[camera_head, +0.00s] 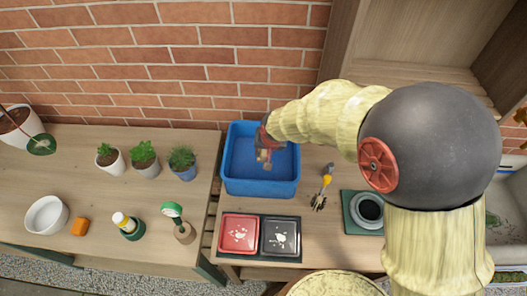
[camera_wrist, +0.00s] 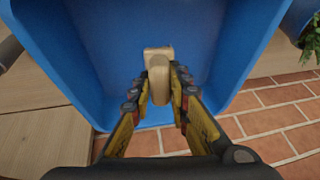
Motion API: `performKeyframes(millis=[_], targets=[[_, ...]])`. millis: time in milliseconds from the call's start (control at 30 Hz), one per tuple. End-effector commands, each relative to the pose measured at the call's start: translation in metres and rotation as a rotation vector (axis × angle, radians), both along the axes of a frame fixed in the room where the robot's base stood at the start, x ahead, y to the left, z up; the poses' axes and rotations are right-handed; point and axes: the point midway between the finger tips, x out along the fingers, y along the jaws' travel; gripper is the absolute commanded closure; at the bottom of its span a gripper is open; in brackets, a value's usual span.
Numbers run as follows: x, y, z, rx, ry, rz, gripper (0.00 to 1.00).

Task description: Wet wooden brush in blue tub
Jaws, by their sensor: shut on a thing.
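The blue tub (camera_head: 235,187) stands on the table against the brick wall, and its inside fills much of the wrist view (camera_wrist: 85,60). My gripper (camera_wrist: 158,92) is shut on the pale wooden brush (camera_wrist: 158,60), gripping it between both fingers. In the head view my gripper (camera_head: 264,155) reaches down inside the tub, near its back right part. The brush's bristles are hidden, and I cannot tell whether the brush touches the tub floor or water.
Red (camera_head: 238,222) and dark (camera_head: 281,252) trays lie in front of the tub. A yellow-handled tool (camera_head: 326,181) and a dark round pot (camera_head: 369,208) are to its right.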

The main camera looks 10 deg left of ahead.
Motion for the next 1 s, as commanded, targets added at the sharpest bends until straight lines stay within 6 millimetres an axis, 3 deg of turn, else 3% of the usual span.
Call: performKeyframes(millis=[1000], targets=[[0.0,0.0,0.07,0.001,-0.001,0.0,1.0]])
